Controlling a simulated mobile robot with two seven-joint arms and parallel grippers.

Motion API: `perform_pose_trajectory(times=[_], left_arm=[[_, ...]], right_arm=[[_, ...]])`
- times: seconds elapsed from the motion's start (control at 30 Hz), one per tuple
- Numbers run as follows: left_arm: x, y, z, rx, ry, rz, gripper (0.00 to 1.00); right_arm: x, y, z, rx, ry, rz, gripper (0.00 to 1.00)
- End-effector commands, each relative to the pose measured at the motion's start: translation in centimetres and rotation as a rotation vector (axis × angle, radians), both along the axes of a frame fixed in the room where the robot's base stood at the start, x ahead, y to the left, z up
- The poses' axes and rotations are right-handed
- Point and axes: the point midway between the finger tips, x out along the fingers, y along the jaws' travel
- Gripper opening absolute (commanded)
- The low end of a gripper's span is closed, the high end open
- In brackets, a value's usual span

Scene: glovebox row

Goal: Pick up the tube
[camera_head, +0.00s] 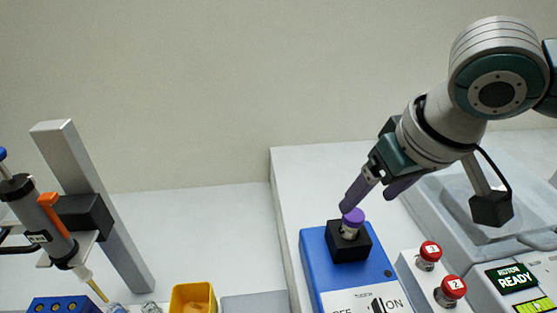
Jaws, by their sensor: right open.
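A small tube with a purple cap (352,217) stands upright in the black holder (348,243) on top of a blue device (313,248). My right gripper (372,192) comes in from the upper right and is open. Its purple-grey fingers are just above and to the right of the cap, with one fingertip close to it. I cannot tell whether that finger touches the cap. Most of the tube's body is hidden inside the holder. My left gripper is not in view.
Red-capped tubes (430,252) marked 1 and 2 stand right of the blue device. A machine with a "ROTOR READY" screen (511,277) is at far right. On the left are a pipette (45,222) on a stand, a yellow bin (192,297) and a blue rack (62,304).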

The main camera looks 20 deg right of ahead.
Motion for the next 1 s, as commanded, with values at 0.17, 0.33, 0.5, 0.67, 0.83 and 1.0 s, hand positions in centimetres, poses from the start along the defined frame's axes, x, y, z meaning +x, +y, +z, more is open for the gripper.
perform_pose_trajectory(times=[0.17, 0.33, 0.5, 0.67, 0.83, 1.0], left_arm=[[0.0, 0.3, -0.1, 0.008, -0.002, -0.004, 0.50], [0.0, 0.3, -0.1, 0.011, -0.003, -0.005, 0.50], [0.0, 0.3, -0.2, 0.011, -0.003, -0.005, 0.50], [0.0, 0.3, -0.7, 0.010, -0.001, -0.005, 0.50], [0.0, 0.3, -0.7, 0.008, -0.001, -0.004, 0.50], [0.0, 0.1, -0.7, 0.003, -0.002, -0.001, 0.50]], right_arm=[[0.9, 0.1, -2.2, 0.001, 0.001, 0.001, 0.78], [1.3, 0.0, -3.2, 0.000, 0.000, 0.003, 0.78], [2.1, -0.2, -5.4, -0.001, 0.000, 0.003, 0.78], [2.8, -0.2, -7.1, -0.001, 0.000, 0.004, 0.78], [3.0, -0.1, -7.5, 0.000, -0.001, 0.006, 0.78], [3.0, -0.2, -7.4, 0.000, -0.001, 0.006, 0.73]])
